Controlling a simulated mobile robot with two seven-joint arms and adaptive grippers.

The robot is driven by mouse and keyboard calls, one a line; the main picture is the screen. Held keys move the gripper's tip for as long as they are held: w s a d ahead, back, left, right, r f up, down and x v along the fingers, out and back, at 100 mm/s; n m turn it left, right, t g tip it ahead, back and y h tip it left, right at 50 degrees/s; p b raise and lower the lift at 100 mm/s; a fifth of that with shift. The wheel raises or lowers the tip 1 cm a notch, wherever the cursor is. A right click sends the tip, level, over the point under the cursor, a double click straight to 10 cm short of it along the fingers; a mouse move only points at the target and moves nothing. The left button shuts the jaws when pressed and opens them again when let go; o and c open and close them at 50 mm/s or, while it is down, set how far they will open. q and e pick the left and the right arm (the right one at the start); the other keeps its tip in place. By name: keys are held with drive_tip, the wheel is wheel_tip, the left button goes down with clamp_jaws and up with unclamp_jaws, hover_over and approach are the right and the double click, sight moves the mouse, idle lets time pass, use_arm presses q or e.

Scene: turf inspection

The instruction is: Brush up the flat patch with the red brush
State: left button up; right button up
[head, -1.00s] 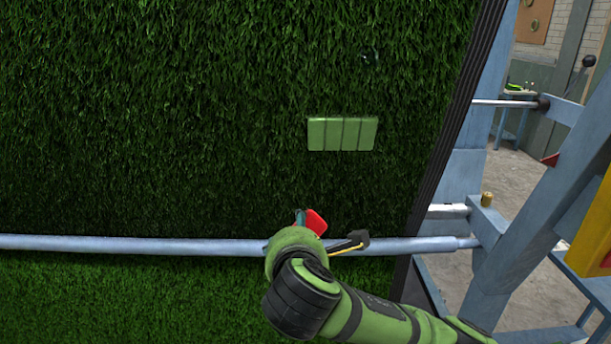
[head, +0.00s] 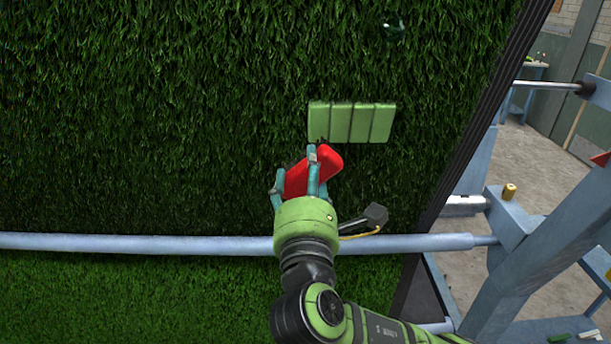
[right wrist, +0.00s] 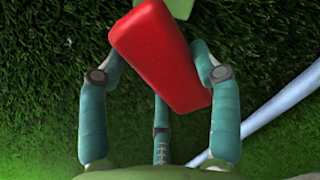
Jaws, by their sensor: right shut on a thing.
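The flat patch (head: 362,123) is a light green panel with dark vertical lines on the upright turf. The red brush (head: 325,166) is held just below it; its lower left part is between my fingers. My right gripper (head: 296,181) is shut on the brush, which is tilted up to the right. In the right wrist view the red brush (right wrist: 160,55) sits between the teal fingers, and a corner of the green patch (right wrist: 180,8) shows behind its top end. I cannot tell whether the brush touches the patch. My left gripper is not in view.
A grey horizontal bar (head: 140,243) crosses in front of the turf (head: 150,120), behind my right arm. A black edge and a blue-grey metal frame (head: 540,245) stand at the right. A small dark shiny object (head: 391,30) is on the turf above the patch.

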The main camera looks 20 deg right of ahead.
sight(305, 153)
drive_tip(key=shift+w+d+r, duration=0.2)
drive_tip(key=shift+w+r, duration=0.05)
drive_tip(key=shift+w, duration=0.2)
drive_tip(key=shift+x, duration=1.2)
drive_tip(key=x, duration=0.2)
drive_tip(key=shift+w+d+r, duration=0.1)
drive_tip(key=shift+w, duration=0.2)
drive_tip(key=shift+w+r, duration=0.1)
drive_tip(key=shift+w, duration=0.05)
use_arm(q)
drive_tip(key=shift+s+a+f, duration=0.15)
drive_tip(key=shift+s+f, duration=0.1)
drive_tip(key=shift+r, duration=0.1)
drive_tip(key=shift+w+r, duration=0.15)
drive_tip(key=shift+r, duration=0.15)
use_arm(e)
drive_tip(key=shift+w+d+r, duration=0.1)
drive_tip(key=shift+d+r, duration=0.05)
drive_tip(key=shift+d, duration=0.05)
